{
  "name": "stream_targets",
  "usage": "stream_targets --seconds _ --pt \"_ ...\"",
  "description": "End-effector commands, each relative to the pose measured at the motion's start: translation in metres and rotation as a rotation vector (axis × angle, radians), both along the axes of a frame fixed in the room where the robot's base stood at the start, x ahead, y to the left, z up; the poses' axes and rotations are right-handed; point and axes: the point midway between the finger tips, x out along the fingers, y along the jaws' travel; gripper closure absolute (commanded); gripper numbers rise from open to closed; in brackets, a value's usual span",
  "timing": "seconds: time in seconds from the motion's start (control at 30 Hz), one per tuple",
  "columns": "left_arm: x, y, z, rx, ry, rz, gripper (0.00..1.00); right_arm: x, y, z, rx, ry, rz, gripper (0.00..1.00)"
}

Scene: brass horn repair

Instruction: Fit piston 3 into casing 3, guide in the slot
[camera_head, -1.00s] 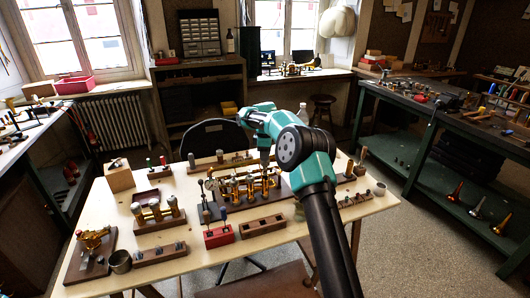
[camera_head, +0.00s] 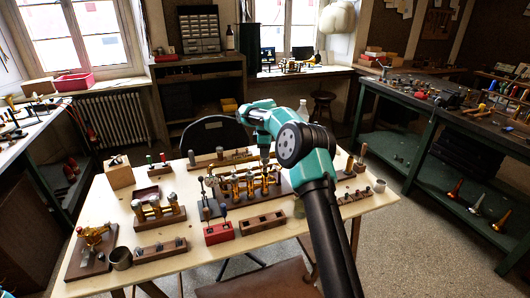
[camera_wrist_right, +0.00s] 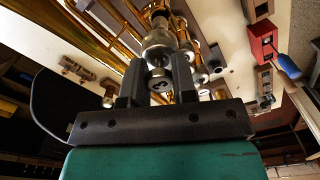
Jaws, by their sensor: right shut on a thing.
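My right gripper (camera_head: 264,152) points down over the right part of the brass valve block (camera_head: 240,187), which stands on a dark wooden board in the middle of the table. In the right wrist view the gripper's two black fingers (camera_wrist_right: 157,88) are shut on a round silver piece, piston 3 (camera_wrist_right: 160,78). A wide silver-and-brass collar (camera_wrist_right: 158,44) lies just beyond it, in line with the fingers. I cannot tell how deep the piston sits in casing 3, and the guide and slot are hidden. My left gripper is out of view.
A red block with blue-handled tools (camera_head: 219,233) and a wooden holder (camera_head: 262,223) stand in front of the valve block. A stand with several brass-and-silver parts (camera_head: 158,216) is at left. Bare tabletop (camera_head: 205,264) shows at the front.

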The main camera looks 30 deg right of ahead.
Motion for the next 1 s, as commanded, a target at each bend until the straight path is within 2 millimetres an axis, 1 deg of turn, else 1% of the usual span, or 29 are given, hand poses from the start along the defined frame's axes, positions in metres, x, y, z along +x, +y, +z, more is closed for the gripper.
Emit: stream_targets --seconds 0.43,1.0 --pt "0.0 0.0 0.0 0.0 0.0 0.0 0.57 0.0 0.0 -0.001 0.0 0.0 0.0 1.0" --pt "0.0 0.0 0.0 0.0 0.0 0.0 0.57 0.0 0.0 -0.014 0.0 0.001 0.0 1.0"
